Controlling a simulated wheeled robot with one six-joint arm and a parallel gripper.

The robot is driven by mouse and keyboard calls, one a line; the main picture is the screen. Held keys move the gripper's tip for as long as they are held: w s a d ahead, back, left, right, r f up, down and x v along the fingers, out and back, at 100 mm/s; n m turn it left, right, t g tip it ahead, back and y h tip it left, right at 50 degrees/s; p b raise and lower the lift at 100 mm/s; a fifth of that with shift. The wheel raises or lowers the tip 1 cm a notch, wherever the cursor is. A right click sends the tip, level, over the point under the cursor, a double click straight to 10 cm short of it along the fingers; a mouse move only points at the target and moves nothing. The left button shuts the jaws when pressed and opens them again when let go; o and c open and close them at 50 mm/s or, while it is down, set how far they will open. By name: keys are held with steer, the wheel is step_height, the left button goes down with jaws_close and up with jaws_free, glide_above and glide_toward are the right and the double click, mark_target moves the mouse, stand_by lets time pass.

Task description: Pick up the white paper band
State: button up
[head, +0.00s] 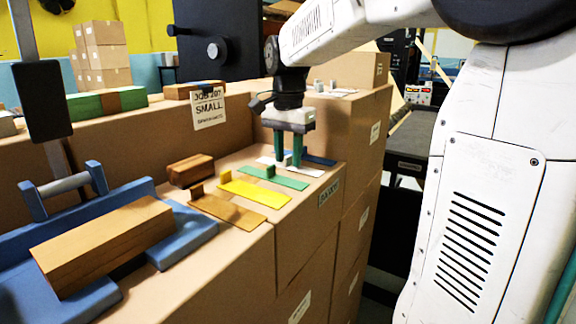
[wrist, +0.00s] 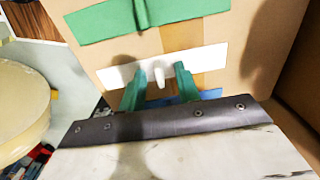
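The white paper band (head: 313,172) lies flat on the cardboard box top, between the green band (head: 277,178) and the blue band (head: 318,159). My gripper (head: 288,161) points down over it, its two green fingers apart. In the wrist view the white band (wrist: 214,59) runs across the middle, with a small upright white tab (wrist: 159,77). The open fingers of my gripper (wrist: 159,72) stand on either side of this tab, with gaps showing. I cannot tell whether the fingertips touch the band. The blue band (wrist: 210,94) is mostly hidden behind the gripper.
A yellow band (head: 254,191) and a brown band (head: 228,210) lie in the same row. A brown block (head: 190,170) sits to their left. A raised cardboard wall (head: 150,135) with a "SMALL" sign (head: 209,109) stands behind. The box edge drops off at the right.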

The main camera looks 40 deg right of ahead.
jaws_close()
stand_by(0.3)
